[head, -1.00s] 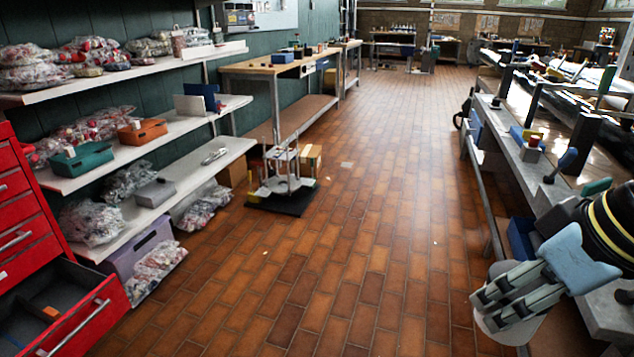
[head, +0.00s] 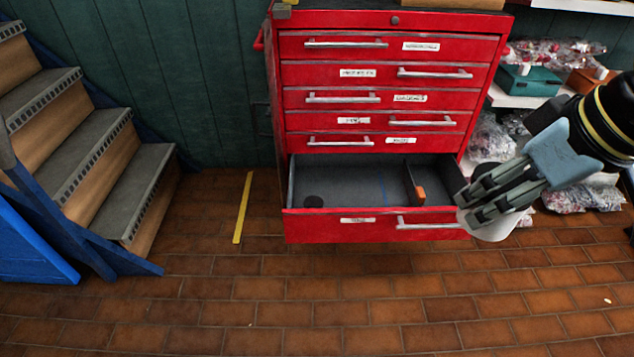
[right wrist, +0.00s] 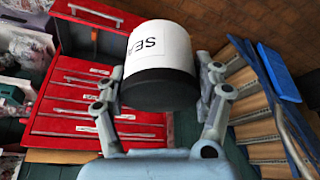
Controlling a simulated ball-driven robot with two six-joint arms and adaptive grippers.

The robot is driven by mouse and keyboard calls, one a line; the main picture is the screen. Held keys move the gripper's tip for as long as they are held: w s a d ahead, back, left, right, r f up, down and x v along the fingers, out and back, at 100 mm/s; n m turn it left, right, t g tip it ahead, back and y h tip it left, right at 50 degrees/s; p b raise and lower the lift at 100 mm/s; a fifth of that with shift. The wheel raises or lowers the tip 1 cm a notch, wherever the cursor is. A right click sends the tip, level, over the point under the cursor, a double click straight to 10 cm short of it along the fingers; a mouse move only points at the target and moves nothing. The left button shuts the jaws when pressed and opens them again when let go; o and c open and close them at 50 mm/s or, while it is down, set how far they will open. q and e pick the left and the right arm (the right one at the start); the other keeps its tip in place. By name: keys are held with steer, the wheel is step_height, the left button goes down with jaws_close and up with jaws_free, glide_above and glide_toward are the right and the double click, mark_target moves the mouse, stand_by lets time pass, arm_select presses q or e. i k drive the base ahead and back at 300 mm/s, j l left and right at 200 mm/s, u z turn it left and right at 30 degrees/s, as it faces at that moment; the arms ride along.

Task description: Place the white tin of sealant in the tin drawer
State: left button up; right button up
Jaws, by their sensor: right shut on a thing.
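My right gripper (head: 487,204) is shut on the white tin of sealant (head: 497,229), which shows mostly hidden below the fingers in the head view. In the right wrist view the tin (right wrist: 157,50) is white with a black end and the letters "SEA", between the two fingers. The bottom drawer (head: 340,180) of the red cabinet is pulled open. It has a grey floor, a dark round mark at the left, and a divider with an orange piece (head: 420,196) at the right. The tin is just right of the drawer's front corner in the picture. My left gripper is not in view.
The red cabinet (head: 390,73) has several shut drawers above the open one. Wooden steps (head: 90,150) with a blue frame stand at the left. Shelves with bags and a teal bin (head: 528,80) are at the right. The tiled floor in front is clear.

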mark_target(323, 192)
steer(key=i+u, duration=0.35)
steer(key=i+l+u, duration=0.15)
steer(key=u, duration=0.2)
steer(key=i+l+u, duration=0.2)
steer(key=u, duration=0.15)
steer(key=i+l+u, duration=0.1)
steer(key=i+l, duration=0.4)
